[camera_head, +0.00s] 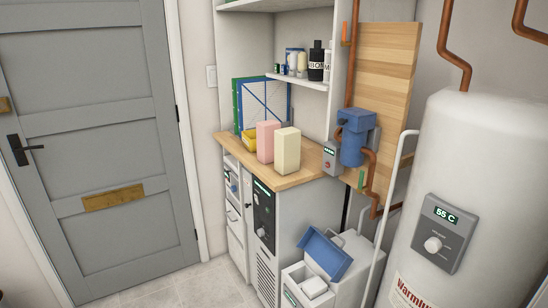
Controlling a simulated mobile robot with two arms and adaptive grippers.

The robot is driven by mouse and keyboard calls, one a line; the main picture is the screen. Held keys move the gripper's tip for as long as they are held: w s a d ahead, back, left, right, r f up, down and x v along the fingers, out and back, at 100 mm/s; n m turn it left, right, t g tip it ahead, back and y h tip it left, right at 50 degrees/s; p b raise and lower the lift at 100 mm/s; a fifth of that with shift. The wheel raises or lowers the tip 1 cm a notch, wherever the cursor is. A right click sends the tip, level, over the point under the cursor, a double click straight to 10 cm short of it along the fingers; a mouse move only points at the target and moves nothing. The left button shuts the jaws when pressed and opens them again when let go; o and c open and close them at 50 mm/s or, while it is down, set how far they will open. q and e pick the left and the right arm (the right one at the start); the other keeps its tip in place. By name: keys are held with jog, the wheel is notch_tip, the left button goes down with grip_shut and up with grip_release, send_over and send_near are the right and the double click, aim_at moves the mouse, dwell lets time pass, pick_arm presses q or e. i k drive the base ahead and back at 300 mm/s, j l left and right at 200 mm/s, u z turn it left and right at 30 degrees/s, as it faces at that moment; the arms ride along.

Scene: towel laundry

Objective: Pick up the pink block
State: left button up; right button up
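The pink block (267,141) stands upright on the wooden countertop (305,172) in the middle of the head view. A cream block (287,151) stands just to its right and slightly nearer, and overlaps part of its right side in the picture. I cannot tell whether the two blocks touch. A yellow container (249,138) sits to the left of the pink block and partly behind it. Neither of my grippers shows in this view.
A grey door (95,150) is at the left. A white boiler tank (470,180) and copper pipes fill the right. A shelf with bottles (316,62) hangs above the counter. Below, a white box (305,288) has a blue lid (325,252) tilted up. Floor (165,288) is clear.

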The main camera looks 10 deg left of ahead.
aim_at(265, 129)
jog(key=i+j+z, duration=0.1)
jog(key=z, duration=0.35)
jog(key=j+z, duration=0.65)
jog(key=z, duration=0.25)
jog(key=i, duration=0.05)
